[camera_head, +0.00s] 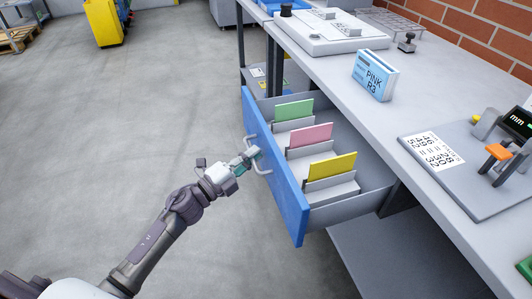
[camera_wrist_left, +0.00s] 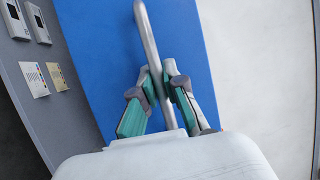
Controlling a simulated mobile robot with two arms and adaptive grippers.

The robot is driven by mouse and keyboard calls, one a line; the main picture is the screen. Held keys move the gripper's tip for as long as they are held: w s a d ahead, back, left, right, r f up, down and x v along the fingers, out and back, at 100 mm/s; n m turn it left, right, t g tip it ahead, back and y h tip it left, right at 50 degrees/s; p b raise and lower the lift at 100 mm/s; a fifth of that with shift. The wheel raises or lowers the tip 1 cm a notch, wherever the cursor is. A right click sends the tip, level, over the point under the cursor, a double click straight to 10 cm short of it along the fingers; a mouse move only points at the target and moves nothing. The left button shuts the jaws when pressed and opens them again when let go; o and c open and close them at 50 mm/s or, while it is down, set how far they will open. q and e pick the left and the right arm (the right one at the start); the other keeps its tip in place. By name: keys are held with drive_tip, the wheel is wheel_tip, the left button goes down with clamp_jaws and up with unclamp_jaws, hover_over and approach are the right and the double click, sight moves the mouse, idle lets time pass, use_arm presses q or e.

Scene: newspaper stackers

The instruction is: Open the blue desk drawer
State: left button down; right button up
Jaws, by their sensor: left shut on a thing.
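The blue desk drawer (camera_head: 275,170) stands pulled out from under the grey desk in the head view. Inside it are dividers with green, pink and yellow cards. Its grey bar handle (camera_head: 263,168) is on the blue front. My left gripper (camera_head: 251,157) is at the handle, shut on it. In the left wrist view, the fingers of my left gripper (camera_wrist_left: 160,88) close on both sides of the handle (camera_wrist_left: 147,35), in front of the blue drawer front (camera_wrist_left: 95,45). My right gripper is not in view.
The desk top (camera_head: 350,110) holds a blue PINK R3 box (camera_head: 375,75), a printed board (camera_head: 440,160) and a stamp (camera_head: 406,43). A yellow bin (camera_head: 103,22) stands far back left. The floor left of the drawer is clear.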

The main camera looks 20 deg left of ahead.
use_arm(q)
drive_tip(key=shift+s+a, duration=0.5)
drive_tip(key=shift+a, duration=0.15)
drive_tip(key=c, duration=1.2)
unclamp_jaws()
drive_tip(key=v, duration=1.2)
